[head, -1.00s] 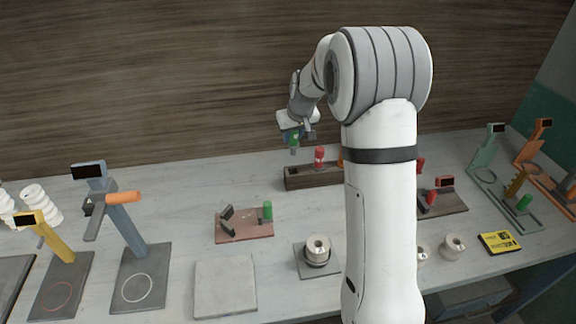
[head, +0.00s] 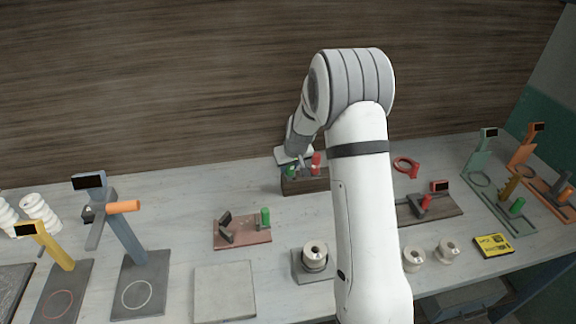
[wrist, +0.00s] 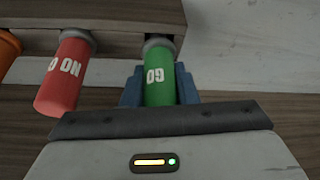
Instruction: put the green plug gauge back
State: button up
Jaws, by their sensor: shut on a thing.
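The green plug gauge (head: 291,172), marked GO, is between the blue fingers of my gripper (head: 290,168). In the wrist view the green gauge (wrist: 159,88) is gripped by its handle, and its grey collar meets the dark wooden rack (wrist: 112,14). My gripper (wrist: 160,86) is shut on it at the left end of the rack (head: 312,186) in the head view. The gauge's lower end is hidden, so I cannot tell how deep it sits. A red plug gauge (wrist: 68,72) stands in the rack beside it, apart from my fingers.
An orange handle (wrist: 8,50) shows beyond the red gauge in the wrist view. A pink plate (head: 243,235) with another green piece (head: 265,217) lies front left of the rack. A red ring (head: 406,166) lies to the right.

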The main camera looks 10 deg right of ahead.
jog(key=shift+f+b, duration=0.4)
jog(key=shift+b, duration=0.05)
jog(key=o, duration=1)
jog(key=shift+o, duration=0.2)
jog(key=shift+r, duration=0.15)
jog(key=shift+r+p, duration=0.55)
jog(key=shift+p, duration=0.1)
jog(key=a+b+v, duration=0.1)
jog(key=b+v, duration=0.1)
jog(key=v, duration=0.9)
jog(key=s+r, duration=0.7)
jog(key=s, duration=0.7)
jog(key=s+m+g, duration=0.1)
jog(key=s+m, duration=0.1)
jog(key=s, duration=1.7)
jog(key=shift+s+h, duration=0.2)
jog(key=shift+h, duration=0.2)
